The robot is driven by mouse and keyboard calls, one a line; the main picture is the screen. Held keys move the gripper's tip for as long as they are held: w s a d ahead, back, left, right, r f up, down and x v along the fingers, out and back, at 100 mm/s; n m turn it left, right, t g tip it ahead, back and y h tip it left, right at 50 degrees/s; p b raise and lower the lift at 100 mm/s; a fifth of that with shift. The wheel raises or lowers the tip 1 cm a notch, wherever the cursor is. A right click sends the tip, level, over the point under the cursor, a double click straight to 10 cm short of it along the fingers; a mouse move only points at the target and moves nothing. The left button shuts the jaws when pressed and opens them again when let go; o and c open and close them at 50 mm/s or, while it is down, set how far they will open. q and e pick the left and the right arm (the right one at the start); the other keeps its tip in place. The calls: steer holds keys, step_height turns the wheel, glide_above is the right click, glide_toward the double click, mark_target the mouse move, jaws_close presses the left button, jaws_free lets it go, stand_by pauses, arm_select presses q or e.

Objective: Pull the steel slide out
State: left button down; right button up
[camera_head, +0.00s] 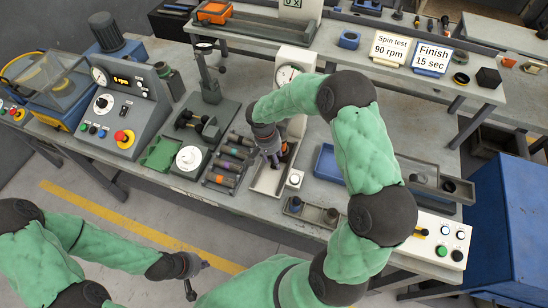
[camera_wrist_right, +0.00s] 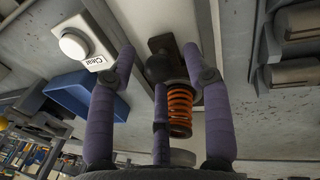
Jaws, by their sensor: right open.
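The press (camera_head: 290,72) has a pale column with a round dial. At its foot lies a light grey metal channel (camera_head: 268,180), apparently the steel slide, partly hidden by my right gripper (camera_head: 271,158). In the right wrist view, my right gripper (camera_wrist_right: 160,90) has its purple fingers spread. A dark round knob (camera_wrist_right: 160,68) and an orange spring (camera_wrist_right: 180,108) show between them; I cannot tell whether a finger touches them. My left gripper (camera_head: 197,278) is open and empty, with its fingers apart, over the floor in front of the bench.
A white button (camera_head: 294,179) labelled Clear stands right of the channel; it also shows in the right wrist view (camera_wrist_right: 74,46). A rack of dark cylinders (camera_head: 225,170) is on the left, a blue tray (camera_head: 326,165) on the right. The floor before the bench is clear.

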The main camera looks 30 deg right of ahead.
jaws_close()
steer(key=shift+s+a, duration=0.25)
steer(key=shift+a, duration=0.05)
steer(key=s+a+b, duration=0.1)
steer(key=s+a, duration=0.1)
steer(key=a, duration=0.1)
steer(key=s+a, duration=0.3)
steer(key=s+a+b, duration=0.1)
steer(key=s+a, duration=0.1)
steer(key=shift+s+a+r+b, duration=0.1)
steer(key=shift+s+a+b, duration=0.1)
steer(key=shift+a+b, duration=0.2)
jaws_free()
